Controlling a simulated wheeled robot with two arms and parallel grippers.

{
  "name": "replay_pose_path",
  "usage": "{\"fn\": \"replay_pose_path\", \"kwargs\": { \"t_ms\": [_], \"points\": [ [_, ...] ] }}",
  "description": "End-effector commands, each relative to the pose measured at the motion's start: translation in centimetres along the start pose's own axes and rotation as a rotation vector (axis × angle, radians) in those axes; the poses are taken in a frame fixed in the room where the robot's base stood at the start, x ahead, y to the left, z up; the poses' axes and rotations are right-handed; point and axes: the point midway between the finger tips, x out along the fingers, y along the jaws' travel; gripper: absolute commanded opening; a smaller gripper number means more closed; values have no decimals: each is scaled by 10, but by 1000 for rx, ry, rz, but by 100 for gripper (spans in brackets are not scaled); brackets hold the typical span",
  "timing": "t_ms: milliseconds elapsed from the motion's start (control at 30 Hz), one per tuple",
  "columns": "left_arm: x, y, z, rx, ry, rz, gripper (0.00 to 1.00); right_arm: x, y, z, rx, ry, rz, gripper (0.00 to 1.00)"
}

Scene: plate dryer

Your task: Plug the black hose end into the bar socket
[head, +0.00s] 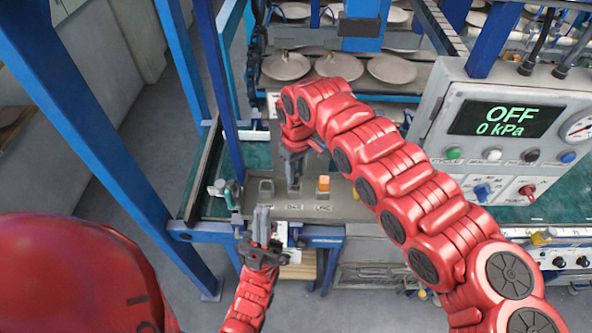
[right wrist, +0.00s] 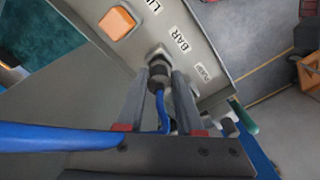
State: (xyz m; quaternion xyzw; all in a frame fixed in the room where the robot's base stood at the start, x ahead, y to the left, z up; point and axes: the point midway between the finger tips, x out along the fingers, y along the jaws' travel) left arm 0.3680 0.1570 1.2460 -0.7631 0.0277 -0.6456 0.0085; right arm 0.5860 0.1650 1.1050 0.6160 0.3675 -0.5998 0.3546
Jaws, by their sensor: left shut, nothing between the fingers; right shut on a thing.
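The black hose end (right wrist: 158,74) is between the fingers of my right gripper (right wrist: 161,84) in the right wrist view, with a blue hose (right wrist: 161,112) trailing from it. Its tip meets the metal bar socket (right wrist: 157,53) beside the BAR label; how deep it sits I cannot tell. In the head view my right gripper (head: 294,172) points down at the middle socket of the grey block, hiding most of the hose end. My left gripper (head: 262,226) is shut and empty, pointing up in front of the block's left part.
An orange-topped socket (head: 323,184) marked LINE stands to the right, and another socket (head: 266,187) to the left. A control box (head: 505,140) reads OFF, 0 kPa. A rack with plates (head: 287,66) is behind. Blue posts (head: 95,125) stand at left.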

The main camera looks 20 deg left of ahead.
Motion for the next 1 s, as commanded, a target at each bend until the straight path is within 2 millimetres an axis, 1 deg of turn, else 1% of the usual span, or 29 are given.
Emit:
{"fn": "replay_pose_path", "kwargs": {
  "t_ms": [400, 1000],
  "points": [
    [-1, 0, 0, 0, 0, 0, 0, 1, 0, 0, 0, 0, 1, 0],
    [-10, 0, 2, 0, 0, 0, 0, 10, 0, 0, 0, 0, 0, 0]
  ]
}}
